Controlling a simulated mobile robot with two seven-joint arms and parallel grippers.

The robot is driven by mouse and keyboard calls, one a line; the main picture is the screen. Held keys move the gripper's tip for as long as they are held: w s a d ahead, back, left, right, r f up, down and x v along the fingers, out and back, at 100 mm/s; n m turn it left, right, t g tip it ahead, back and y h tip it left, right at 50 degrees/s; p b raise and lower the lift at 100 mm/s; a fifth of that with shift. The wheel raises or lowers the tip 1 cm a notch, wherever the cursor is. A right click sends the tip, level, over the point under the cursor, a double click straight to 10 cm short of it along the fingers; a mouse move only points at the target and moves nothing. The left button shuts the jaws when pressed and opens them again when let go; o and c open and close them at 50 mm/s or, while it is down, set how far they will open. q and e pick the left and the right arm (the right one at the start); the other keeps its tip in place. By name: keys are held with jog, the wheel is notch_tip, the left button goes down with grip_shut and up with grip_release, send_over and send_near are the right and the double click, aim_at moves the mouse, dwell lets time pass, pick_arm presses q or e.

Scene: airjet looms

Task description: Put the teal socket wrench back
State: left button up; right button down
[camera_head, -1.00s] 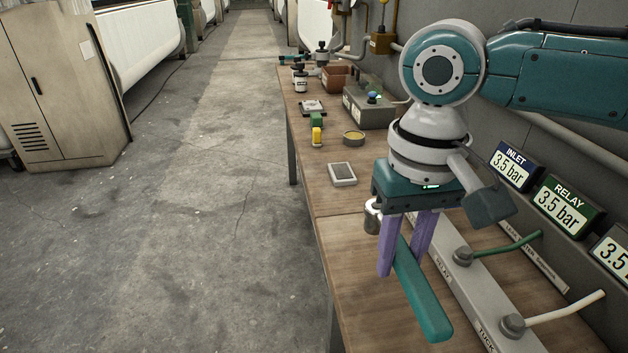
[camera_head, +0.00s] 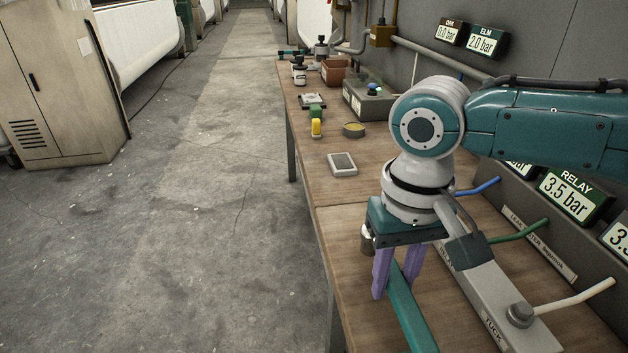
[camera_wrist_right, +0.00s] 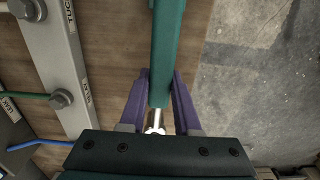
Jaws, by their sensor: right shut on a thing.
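The teal socket wrench (camera_head: 410,315) has a long teal handle and a silver socket end (camera_head: 367,240). My right gripper (camera_head: 396,286) is shut on it, with its purple fingers on either side of the handle. The wrench is over the front part of the wooden bench, and its handle runs past the bottom edge of the head view. In the right wrist view the handle (camera_wrist_right: 167,45) runs up between the fingertips (camera_wrist_right: 161,76), with silver metal behind it near the palm. Whether the wrench touches the bench is unclear. My left gripper is not in view.
A grey rail (camera_head: 492,300) labelled TUCK, with knobs and coloured hoses, lies right of the wrench. Pressure displays (camera_head: 572,195) stand behind it. A grey-topped pad (camera_head: 342,164), a round tin (camera_head: 353,130) and a yellow item (camera_head: 316,128) sit farther back. The bench's left edge is clear.

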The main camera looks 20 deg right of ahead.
jog(key=shift+f+b, duration=0.5)
jog(key=shift+f, duration=0.55)
dwell(0.4)
jog(key=shift+c, duration=0.3)
grip_release()
jog(key=shift+r, duration=0.15)
dwell(0.4)
jog(key=shift+r+p, duration=2.9)
jog(key=shift+p, duration=0.8)
